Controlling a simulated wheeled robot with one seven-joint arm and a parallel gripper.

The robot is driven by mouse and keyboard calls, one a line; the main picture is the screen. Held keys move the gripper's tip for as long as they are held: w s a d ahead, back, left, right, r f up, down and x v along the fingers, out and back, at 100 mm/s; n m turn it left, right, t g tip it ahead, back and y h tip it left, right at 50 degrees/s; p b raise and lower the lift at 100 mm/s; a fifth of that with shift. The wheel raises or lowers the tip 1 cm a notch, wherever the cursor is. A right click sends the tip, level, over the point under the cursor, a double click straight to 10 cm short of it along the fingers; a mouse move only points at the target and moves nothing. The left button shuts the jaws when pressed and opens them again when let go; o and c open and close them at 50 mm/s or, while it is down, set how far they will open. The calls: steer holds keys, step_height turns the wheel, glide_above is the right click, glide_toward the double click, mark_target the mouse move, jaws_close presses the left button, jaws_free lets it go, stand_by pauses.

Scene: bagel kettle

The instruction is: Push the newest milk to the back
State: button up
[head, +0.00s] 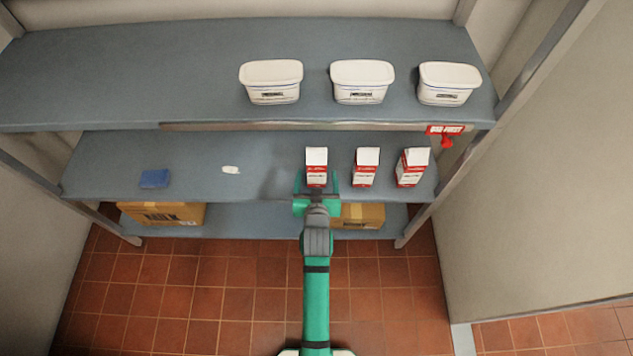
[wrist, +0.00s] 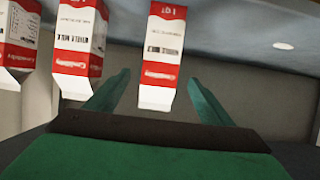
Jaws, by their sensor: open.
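Three red-and-white milk cartons stand in a row on the middle shelf: the left carton (head: 316,168), the middle carton (head: 365,168) and the right carton (head: 411,168). No date is legible, so I cannot tell which is newest. My gripper (head: 317,187) is open at the shelf's front, with a finger on each side of the left carton. In the wrist view this carton (wrist: 163,55) shows between the spread fingers of my gripper (wrist: 158,80). The other two cartons appear at the left there, inverted like the rest of that view. Whether a finger touches the carton is unclear.
White lidded tubs (head: 362,81) stand on the upper shelf (head: 120,75). A blue block (head: 154,179) and a small white item (head: 231,169) lie left on the middle shelf (head: 110,160). Cardboard boxes (head: 160,213) sit below. A red tag (head: 446,130) hangs right.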

mark_target(316, 162)
steer(key=x, duration=0.8)
steer(key=shift+w+d+f, duration=0.1)
steer(key=shift+w, duration=0.2)
steer(key=shift+a, duration=0.2)
steer(key=shift+s+d, duration=0.1)
steer(key=c, duration=1.8)
jaws_close()
